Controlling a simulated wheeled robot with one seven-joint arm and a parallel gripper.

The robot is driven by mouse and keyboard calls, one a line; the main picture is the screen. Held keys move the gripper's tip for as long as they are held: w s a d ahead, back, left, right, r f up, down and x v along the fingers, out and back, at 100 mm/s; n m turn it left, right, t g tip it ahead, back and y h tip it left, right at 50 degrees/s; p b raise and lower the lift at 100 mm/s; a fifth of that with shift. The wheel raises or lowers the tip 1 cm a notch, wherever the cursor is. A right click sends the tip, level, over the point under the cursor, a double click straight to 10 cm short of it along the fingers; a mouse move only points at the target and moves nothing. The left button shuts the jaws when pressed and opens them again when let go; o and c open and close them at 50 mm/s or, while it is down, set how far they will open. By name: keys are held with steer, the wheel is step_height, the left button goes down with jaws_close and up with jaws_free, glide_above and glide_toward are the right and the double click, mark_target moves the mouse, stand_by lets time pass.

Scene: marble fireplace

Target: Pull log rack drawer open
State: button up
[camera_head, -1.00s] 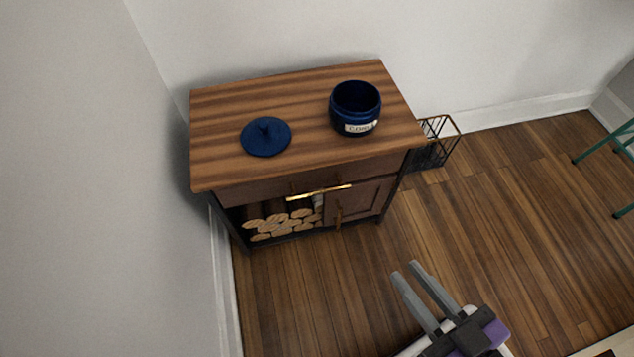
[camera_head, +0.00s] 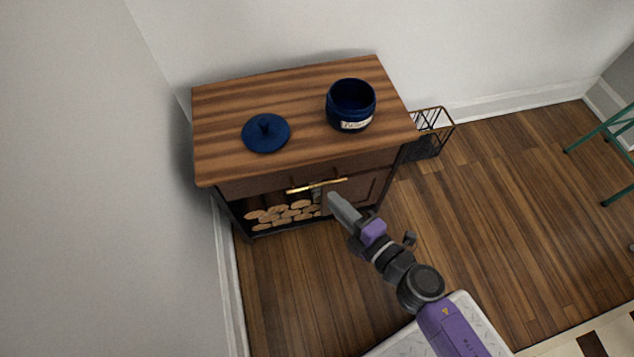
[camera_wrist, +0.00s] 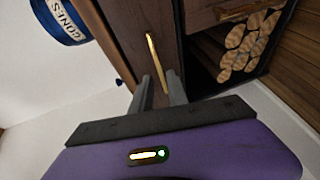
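The cabinet's drawer front (camera_head: 262,184) sits flush under the wooden top and looks closed. Its gold bar handle (camera_head: 318,186) also shows in the wrist view (camera_wrist: 153,52). My gripper (camera_head: 333,198) is just in front of the handle, and its fingers overlap in the head view. In the wrist view my gripper (camera_wrist: 161,86) is open, with a finger on either side of the handle's lower end. I cannot tell whether either finger touches it. Split logs (camera_head: 281,213) lie in the open compartment below the drawer, also visible in the wrist view (camera_wrist: 248,42).
A blue jar (camera_head: 351,106) and blue lid (camera_head: 266,132) stand on the cabinet top (camera_head: 225,110). A wire basket (camera_head: 432,132) stands right of the cabinet. The floor (camera_head: 490,200) on the right is clear; a green-legged stool is beyond.

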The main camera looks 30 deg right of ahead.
mark_target(317, 184)
steer(key=x, duration=0.7)
steer(key=shift+w, duration=0.35)
jaws_close()
stand_by(1.1)
